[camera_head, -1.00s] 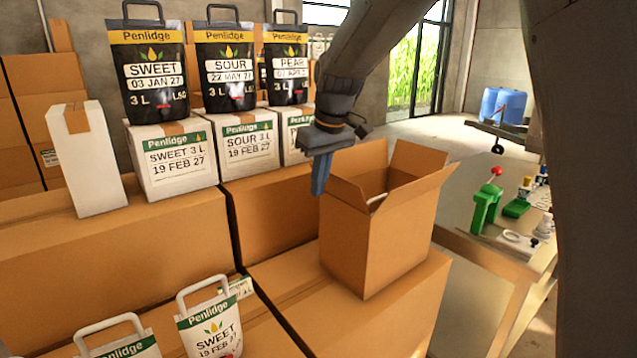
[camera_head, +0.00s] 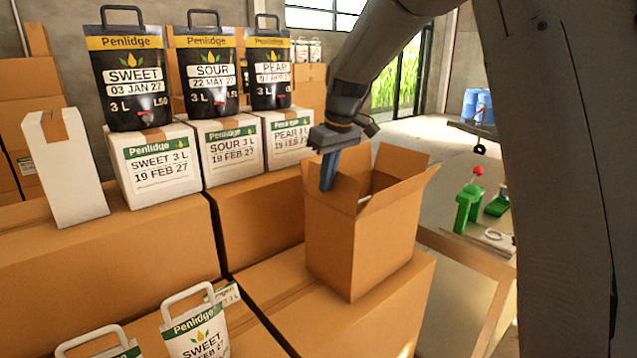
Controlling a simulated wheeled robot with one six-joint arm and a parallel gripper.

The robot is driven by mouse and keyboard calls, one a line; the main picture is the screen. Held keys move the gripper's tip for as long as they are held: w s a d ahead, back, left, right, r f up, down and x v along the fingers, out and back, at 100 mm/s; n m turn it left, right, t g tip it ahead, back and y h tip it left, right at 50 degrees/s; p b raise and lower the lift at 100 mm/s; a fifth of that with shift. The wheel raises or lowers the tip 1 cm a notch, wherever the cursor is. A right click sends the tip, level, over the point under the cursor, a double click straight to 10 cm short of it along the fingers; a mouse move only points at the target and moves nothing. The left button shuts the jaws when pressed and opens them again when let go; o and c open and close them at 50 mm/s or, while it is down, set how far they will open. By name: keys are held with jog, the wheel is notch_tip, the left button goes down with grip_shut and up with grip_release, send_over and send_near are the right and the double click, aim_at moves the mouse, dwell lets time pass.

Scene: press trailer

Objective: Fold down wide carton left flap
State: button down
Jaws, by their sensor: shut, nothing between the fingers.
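The wide carton (camera_head: 348,248) is an open brown box standing on a larger brown carton. Its right flap (camera_head: 398,190) slants up and outward, and its back flap (camera_head: 400,160) stands up. The left flap (camera_head: 328,188) is at the left rim, partly hidden by my gripper. My gripper (camera_head: 328,186) points down with its blue fingers shut and empty. The fingertips overlap the left flap in the picture; I cannot tell whether they touch it.
Large brown cartons (camera_head: 130,252) form the surface. White cartons (camera_head: 160,172) carry black Penlidge pouches (camera_head: 126,82) at the back left. White pouches (camera_head: 196,328) stand at the front. A green press (camera_head: 467,207) is on a bench at right.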

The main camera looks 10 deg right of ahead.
jog(key=w+d, duration=0.1)
jog(key=w+d+f, duration=0.1)
jog(key=d, duration=0.1)
jog(key=w+d+f+b, duration=0.1)
jog(key=d, duration=0.1)
jog(key=shift+w+f, duration=0.15)
jog(key=shift+f, duration=0.05)
dwell(0.5)
jog(key=shift+a+f, duration=0.1)
jog(key=shift+f, duration=0.05)
notch_tip(320, 180, up, 14)
jog(key=p, duration=0.6)
jog(key=shift+f, duration=0.15)
dwell(0.4)
